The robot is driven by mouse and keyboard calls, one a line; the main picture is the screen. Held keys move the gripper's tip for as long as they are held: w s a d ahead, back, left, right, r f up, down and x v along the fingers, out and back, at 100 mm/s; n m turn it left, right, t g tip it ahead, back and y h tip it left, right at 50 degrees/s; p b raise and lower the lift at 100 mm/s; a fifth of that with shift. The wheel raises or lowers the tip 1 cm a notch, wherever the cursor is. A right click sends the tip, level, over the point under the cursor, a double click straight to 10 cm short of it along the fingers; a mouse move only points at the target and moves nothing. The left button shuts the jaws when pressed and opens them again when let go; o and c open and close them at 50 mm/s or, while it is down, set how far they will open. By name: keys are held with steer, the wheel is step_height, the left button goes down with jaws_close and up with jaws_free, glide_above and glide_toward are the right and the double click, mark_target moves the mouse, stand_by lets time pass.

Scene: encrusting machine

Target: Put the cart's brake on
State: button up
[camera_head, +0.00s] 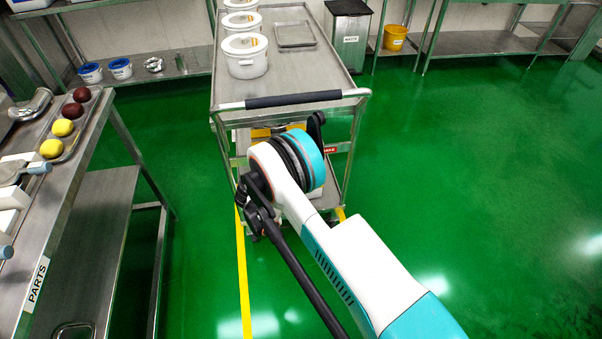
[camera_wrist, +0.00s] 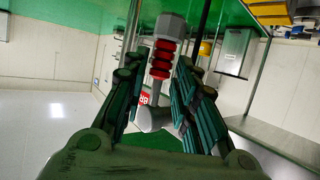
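The cart (camera_head: 290,70) stands ahead with its dark push handle (camera_head: 293,99) toward me. A red sign (camera_head: 330,150) is on its right front post, partly hidden by my arm; part of it shows in the wrist view (camera_wrist: 144,97). In the wrist view a grey lever with a red ribbed grip (camera_wrist: 162,60) lies between the fingers of my gripper (camera_wrist: 157,66). The fingers are spread on either side of the grip, and no firm contact shows. In the head view my arm hides the lever and most of the gripper.
White lidded pots (camera_head: 245,62) and a flat tray (camera_head: 295,35) are on the cart top. A steel table marked PARTS (camera_head: 37,285) is at the left. A waste bin (camera_head: 349,30) and a yellow bucket (camera_head: 395,38) stand behind. The green floor at the right is clear.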

steer(key=v, duration=1.1)
steer(key=shift+s+a, duration=0.25)
steer(key=shift+r, duration=0.15)
